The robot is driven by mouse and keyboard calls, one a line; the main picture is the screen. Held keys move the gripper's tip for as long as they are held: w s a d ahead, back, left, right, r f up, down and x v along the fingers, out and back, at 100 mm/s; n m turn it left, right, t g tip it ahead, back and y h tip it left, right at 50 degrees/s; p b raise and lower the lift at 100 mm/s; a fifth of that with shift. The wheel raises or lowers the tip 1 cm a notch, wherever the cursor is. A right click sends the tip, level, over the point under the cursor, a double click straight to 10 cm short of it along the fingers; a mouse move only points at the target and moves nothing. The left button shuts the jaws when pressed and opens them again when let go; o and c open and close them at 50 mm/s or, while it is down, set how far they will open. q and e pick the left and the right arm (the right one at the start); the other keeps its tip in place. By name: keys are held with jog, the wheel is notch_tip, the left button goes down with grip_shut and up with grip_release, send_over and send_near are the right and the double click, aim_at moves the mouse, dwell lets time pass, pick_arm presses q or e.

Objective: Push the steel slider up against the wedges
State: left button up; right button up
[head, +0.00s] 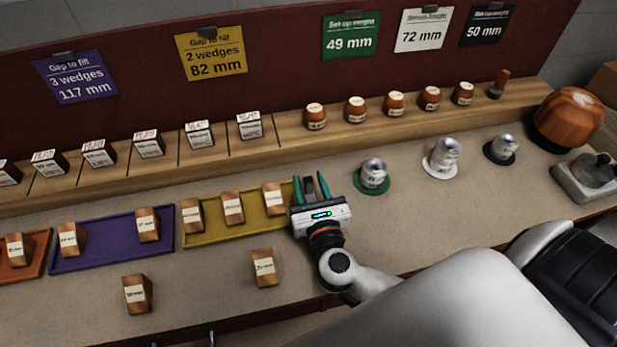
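Three wooden wedges with white labels, left (192,215), middle (232,208) and right (274,198), stand spaced apart in the yellow tray (217,233). My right gripper (309,182) is at the tray's right end, just right of the right wedge. Its two teal fingers point away from me and stand apart. A small dark shape shows between them, and I cannot tell what it is. I cannot make out a steel slider; the gripper covers the tray's right end. My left gripper is not in view.
A purple tray (110,258) and an orange tray hold more wedges to the left. Loose wedges (264,268) (138,294) lie on the bench in front. Steel pieces (373,173) stand on discs to the right. A wooden shelf (285,135) with boxes and knobs runs behind.

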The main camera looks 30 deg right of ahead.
jog(key=shift+w+d, duration=0.1)
jog(key=shift+w, duration=0.4)
jog(key=c, duration=0.8)
jog(key=shift+w+a, duration=0.2)
jog(key=shift+a, duration=0.6)
jog(key=shift+w+a, duration=0.2)
jog(key=shift+a, duration=0.65)
jog(key=shift+w+a, duration=0.2)
jog(key=shift+a, duration=0.6)
jog(key=shift+c, duration=0.2)
jog(key=o, duration=0.8)
jog(key=shift+o, duration=0.2)
